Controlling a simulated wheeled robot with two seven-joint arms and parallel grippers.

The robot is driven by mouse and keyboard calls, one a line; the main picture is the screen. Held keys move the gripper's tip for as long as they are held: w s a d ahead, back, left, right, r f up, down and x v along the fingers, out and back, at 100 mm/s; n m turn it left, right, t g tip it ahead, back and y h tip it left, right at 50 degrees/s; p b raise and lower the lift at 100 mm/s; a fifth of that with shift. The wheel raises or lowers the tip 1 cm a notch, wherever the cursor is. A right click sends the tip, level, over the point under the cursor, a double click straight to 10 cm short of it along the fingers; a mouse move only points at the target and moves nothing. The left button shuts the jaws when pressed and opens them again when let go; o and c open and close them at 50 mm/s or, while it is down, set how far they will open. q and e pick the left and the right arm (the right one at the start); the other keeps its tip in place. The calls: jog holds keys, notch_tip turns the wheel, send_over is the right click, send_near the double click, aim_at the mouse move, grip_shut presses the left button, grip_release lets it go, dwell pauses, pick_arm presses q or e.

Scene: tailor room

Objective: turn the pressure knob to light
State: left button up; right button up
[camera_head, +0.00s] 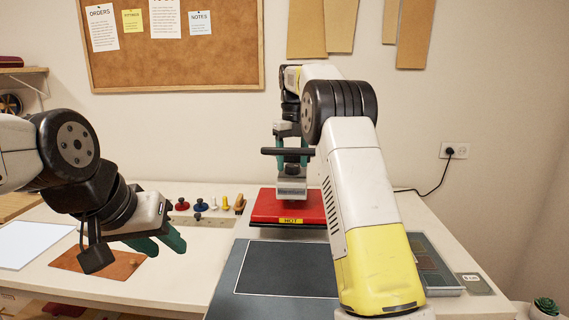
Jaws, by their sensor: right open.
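The red heat press (264,206), with a yellow "HOT" label on its front, stands on the table in the head view. A grey block (291,187) rises from its top, and a black horizontal bar (270,151) shows above that. I cannot make out the pressure knob or its setting; my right gripper and arm cover much of this area. My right gripper (292,160) is open, pointing down at the upper part of the press behind the bar; contact cannot be told. My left gripper (159,243) is open and empty over the table's left part, well away from the press.
A dark mat (255,265) lies in front of the press. Several small coloured tools (200,205) stand in a rack left of it. A brown leather piece (97,263) lies below my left gripper. A dark tray (434,262) lies at right, and a cord runs to a wall socket (454,150).

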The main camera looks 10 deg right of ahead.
jog(key=shift+f, duration=0.4)
grip_shut()
